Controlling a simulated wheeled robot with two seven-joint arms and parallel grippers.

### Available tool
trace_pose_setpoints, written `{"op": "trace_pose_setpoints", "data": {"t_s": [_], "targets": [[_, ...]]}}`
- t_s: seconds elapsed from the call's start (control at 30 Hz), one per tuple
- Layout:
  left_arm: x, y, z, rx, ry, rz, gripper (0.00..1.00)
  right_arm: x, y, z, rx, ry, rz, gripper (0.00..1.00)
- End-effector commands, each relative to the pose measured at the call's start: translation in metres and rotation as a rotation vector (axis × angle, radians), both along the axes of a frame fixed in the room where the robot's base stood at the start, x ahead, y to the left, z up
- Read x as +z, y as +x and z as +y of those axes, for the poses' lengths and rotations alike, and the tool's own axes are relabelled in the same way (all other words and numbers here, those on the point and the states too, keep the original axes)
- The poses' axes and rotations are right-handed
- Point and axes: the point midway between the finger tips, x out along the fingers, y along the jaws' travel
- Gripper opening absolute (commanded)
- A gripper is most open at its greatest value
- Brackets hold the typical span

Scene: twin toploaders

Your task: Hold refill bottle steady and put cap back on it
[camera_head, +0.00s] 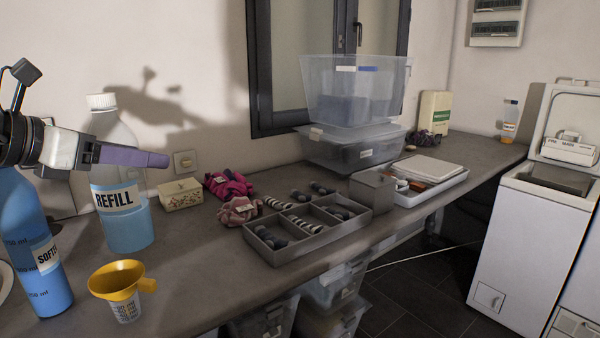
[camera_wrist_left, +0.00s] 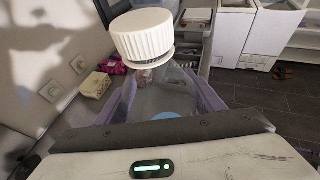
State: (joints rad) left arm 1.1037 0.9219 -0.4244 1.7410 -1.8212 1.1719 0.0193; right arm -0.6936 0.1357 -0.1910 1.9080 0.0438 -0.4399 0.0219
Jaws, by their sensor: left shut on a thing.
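The refill bottle (camera_head: 124,229) stands upright on the counter at the left, clear with blue liquid and a REFILL label. The white ribbed cap (camera_head: 102,101) is at the top of its neck; it shows large in the left wrist view (camera_wrist_left: 143,36), with a thin ring under it. I cannot tell whether it is screwed down. My left gripper (camera_head: 150,158) is shut on the bottle's upper body, its purple fingers on either side, also seen in the left wrist view (camera_wrist_left: 165,92). The near finger hides part of the bottle. My right gripper is not in view.
A blue softener bottle (camera_head: 42,285) and a yellow funnel on a measuring cup (camera_head: 125,308) stand close in front. A small box (camera_head: 180,195), scrunchies and a divided grey tray (camera_head: 272,257) lie to the right. Bare counter lies between funnel and tray.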

Motion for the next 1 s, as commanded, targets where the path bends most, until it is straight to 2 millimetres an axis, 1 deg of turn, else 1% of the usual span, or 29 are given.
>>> {"op": "trace_pose_setpoints", "data": {"t_s": [0.03, 0.17, 0.27, 0.37, 0.5, 0.73, 0.77, 0.8, 1.0], "targets": [[0.002, 0.0, -0.009, -0.016, -0.003, -0.004, 0.16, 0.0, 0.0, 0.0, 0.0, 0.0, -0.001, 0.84], [0.002, 0.001, -0.031, -0.058, -0.004, -0.004, 0.16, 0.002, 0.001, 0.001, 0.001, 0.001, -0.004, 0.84], [0.002, 0.001, -0.051, -0.093, -0.005, -0.005, 0.16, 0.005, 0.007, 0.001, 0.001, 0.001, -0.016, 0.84], [0.003, -0.001, -0.074, -0.138, -0.003, -0.006, 0.16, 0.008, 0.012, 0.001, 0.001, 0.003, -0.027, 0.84], [0.005, -0.004, -0.108, -0.2, -0.003, -0.006, 0.16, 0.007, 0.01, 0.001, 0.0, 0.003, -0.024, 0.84], [0.009, -0.013, -0.155, -0.289, -0.003, -0.005, 0.16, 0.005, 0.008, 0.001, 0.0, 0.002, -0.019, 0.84], [0.009, -0.014, -0.159, -0.298, -0.003, -0.004, 0.16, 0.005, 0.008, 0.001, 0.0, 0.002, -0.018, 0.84], [0.0, -0.015, -0.154, -0.296, -0.003, 0.0, 0.16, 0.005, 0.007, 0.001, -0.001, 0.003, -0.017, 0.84], [-0.028, -0.025, -0.15, -0.324, -0.002, 0.0, 0.16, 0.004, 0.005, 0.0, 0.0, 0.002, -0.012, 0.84]]}}
